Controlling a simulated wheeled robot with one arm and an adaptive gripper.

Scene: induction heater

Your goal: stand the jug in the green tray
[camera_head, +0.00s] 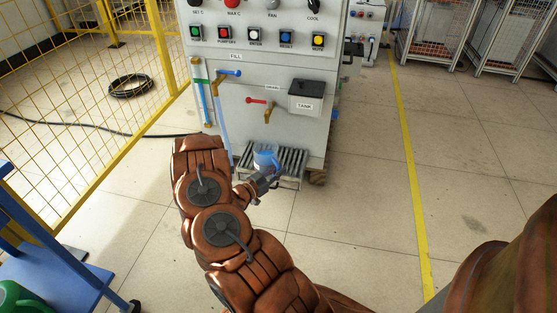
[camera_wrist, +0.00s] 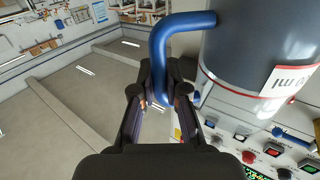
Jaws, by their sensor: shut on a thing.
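The blue jug (camera_head: 265,160) is small in the head view, in front of the lower face of the grey machine, at the slatted metal grate. In the wrist view the jug shows as a large grey-blue body (camera_wrist: 250,60) with a white-and-red label and a blue handle (camera_wrist: 160,60). My gripper (camera_wrist: 160,95) is shut on the handle, one finger on each side of it. In the head view my gripper (camera_head: 262,183) is at the jug, partly hidden by my arm. I cannot tell whether the jug touches the grate.
The grate (camera_head: 290,165) sits at the machine's foot. A blue-handled fill tap (camera_head: 228,73) is above, with a pale blue streak below it, perhaps water. A drain tap (camera_head: 268,112) is to its right. A blue cart (camera_head: 45,265) and yellow fence (camera_head: 90,90) are left. Floor right is clear.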

